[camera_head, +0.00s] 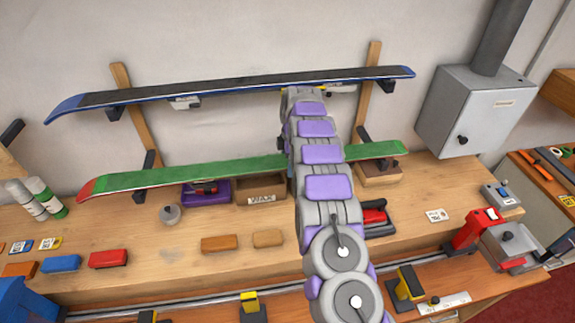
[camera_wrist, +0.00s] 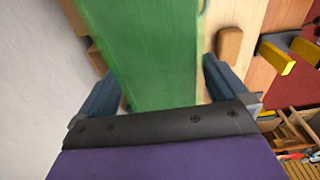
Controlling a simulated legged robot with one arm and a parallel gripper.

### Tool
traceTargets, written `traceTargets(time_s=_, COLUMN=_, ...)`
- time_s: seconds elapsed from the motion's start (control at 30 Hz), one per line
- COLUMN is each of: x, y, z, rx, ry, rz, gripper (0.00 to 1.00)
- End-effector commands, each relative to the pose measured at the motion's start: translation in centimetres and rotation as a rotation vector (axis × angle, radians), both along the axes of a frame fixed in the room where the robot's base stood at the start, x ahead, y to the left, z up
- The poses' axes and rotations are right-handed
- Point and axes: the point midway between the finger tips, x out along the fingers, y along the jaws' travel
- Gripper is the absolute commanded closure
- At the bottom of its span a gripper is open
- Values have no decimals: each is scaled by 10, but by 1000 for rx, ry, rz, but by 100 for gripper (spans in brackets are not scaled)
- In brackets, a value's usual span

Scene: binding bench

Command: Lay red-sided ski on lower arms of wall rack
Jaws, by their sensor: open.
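The red-sided ski (camera_head: 190,176) has a green face, with red showing at its left tip. In the head view it lies across the lower arms (camera_head: 139,196) of the wall rack (camera_head: 122,76), and my arm hides part of its right half. In the wrist view its green face (camera_wrist: 140,45) runs between the two fingers of my gripper (camera_wrist: 158,88). The fingers stand apart on either side of the ski, with a gap visible on the right side. In the head view my gripper is mostly hidden behind my arm. Whether a finger touches the ski is unclear.
A blue-edged ski (camera_head: 240,88) lies on the upper rack arms. Below the green ski, the bench (camera_head: 200,270) holds a wax box (camera_head: 262,190), wax blocks (camera_head: 108,258) and a purple tray (camera_head: 206,193). A grey metal box (camera_head: 470,112) is on the right wall.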

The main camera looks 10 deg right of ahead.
Motion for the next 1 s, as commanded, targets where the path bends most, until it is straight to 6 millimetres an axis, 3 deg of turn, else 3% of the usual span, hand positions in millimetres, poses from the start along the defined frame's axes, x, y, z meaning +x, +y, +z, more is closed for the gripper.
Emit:
traceTargets(time_s=0.3, x=2, y=-5, z=63, rx=-1, ry=-5, rz=0, gripper=0)
traceTargets(time_s=0.57, x=1, y=-7, z=92, rx=-1, ry=0, rz=-1, gripper=0)
traceTargets(time_s=0.8, x=1, y=-10, z=135, rx=-1, ry=3, rz=-1, gripper=0)
traceTargets(time_s=1.0, x=2, y=-11, z=148, rx=-2, ry=3, rz=-1, gripper=0)
